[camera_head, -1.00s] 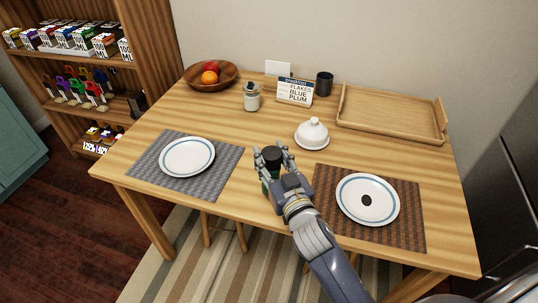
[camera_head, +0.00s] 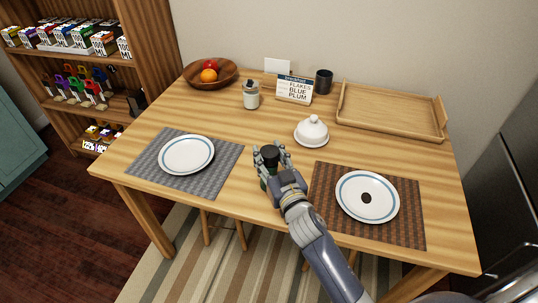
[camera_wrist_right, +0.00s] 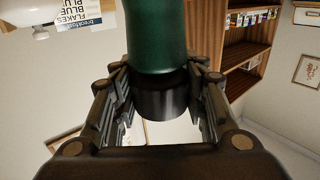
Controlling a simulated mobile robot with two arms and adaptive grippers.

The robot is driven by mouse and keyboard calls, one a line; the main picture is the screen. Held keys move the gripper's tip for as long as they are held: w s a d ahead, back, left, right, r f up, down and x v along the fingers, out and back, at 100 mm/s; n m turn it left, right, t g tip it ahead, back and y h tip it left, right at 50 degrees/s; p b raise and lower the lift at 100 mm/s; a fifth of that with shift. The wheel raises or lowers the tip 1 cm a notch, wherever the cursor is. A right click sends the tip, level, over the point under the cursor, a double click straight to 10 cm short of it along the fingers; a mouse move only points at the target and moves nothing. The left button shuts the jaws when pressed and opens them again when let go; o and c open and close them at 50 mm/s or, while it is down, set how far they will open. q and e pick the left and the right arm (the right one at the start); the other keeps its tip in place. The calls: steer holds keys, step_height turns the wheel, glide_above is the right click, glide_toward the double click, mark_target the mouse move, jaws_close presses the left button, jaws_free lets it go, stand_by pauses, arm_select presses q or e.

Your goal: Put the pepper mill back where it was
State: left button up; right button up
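The pepper mill (camera_head: 270,156) is dark green with a black cap and stands upright between the fingers of my right gripper (camera_head: 271,160), at the near middle of the table between the two placemats. In the right wrist view the green body (camera_wrist_right: 158,35) hangs from the top of the picture and the black cap (camera_wrist_right: 162,98) lies between the finger pads. My right gripper is shut on the mill, with pads against both sides. The mill's base is hidden by the hand, so I cannot tell if it touches the table. My left gripper is not in view.
A white domed dish (camera_head: 311,131), a jar (camera_head: 251,96), a sign (camera_head: 294,89), a black cup (camera_head: 324,82), a wooden tray (camera_head: 390,112) and a fruit bowl (camera_head: 211,76) are on the table (camera_head: 240,135). Plates sit on grey (camera_head: 225,165) and brown (camera_head: 405,230) mats. Shelves (camera_head: 150,40) stand left.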

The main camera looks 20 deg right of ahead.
steer(key=o, duration=0.4)
steer(key=shift+c, duration=0.2)
steer(key=shift+r, duration=0.25)
steer(key=s+b, duration=0.1)
steer(key=s, duration=1.1)
steer(key=shift+d, duration=0.4)
steer(key=shift+f, duration=0.15)
